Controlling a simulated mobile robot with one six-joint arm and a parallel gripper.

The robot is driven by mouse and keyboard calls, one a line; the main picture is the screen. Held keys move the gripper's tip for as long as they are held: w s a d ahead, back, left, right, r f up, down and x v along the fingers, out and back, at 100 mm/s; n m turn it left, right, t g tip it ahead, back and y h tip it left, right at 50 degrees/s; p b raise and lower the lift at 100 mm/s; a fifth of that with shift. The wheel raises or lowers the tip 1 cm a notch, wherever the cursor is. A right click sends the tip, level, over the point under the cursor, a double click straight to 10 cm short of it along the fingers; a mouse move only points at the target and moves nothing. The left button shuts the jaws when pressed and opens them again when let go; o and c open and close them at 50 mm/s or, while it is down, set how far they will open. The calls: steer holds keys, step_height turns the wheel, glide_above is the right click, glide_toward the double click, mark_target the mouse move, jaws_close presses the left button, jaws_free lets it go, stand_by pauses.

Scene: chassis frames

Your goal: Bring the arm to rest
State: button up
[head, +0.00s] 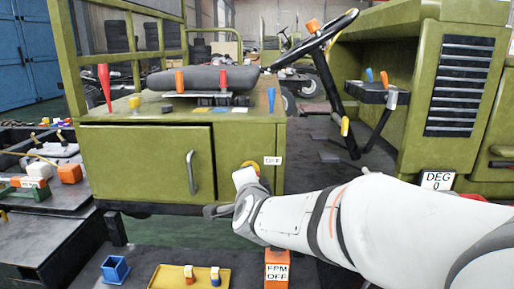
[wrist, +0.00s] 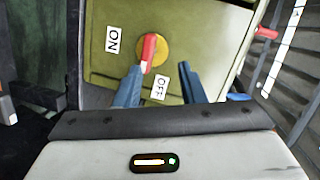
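My arm (head: 310,222) reaches from the lower right toward the green vehicle's side panel. My gripper (wrist: 159,68) is open, with its two blue fingers apart and nothing held between them. In the head view it is mostly hidden behind my wrist. A red switch handle (wrist: 149,50) on a yellow disc (wrist: 158,57) is just ahead of the fingertips. Its lower end is close to the left fingertip; I cannot tell if they touch. An ON label (wrist: 113,39) is left of the disc and an OFF label (wrist: 160,88) is below it.
The green cabinet (head: 130,165) with a grey door handle is left of my wrist. A steering wheel (head: 318,40) stands behind. A yellow tray (head: 170,278), a blue box (head: 115,269) and an orange FPM OFF block (head: 277,270) are below my arm. A DEG 0 sign (head: 437,180) is at right.

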steer(key=s+d+r+n+g+p, duration=0.3)
steer(key=s+d+n+g+p, duration=0.1)
steer(key=s+d+p, duration=0.2)
steer(key=s+d+r+n+g+h+p, duration=0.1)
steer(key=s+d+r+n+g+p, duration=0.2)
steer(key=s+d+p, duration=0.3)
steer(key=s+d+r+n+g+h+p, duration=0.1)
steer(key=s+d+r+n+g+p, duration=0.2)
steer(key=s, duration=1.1)
steer(key=d+n+g+p, duration=0.3)
steer(key=p, duration=0.3)
steer(key=shift+d, duration=0.3)
steer(key=shift+r, duration=0.1)
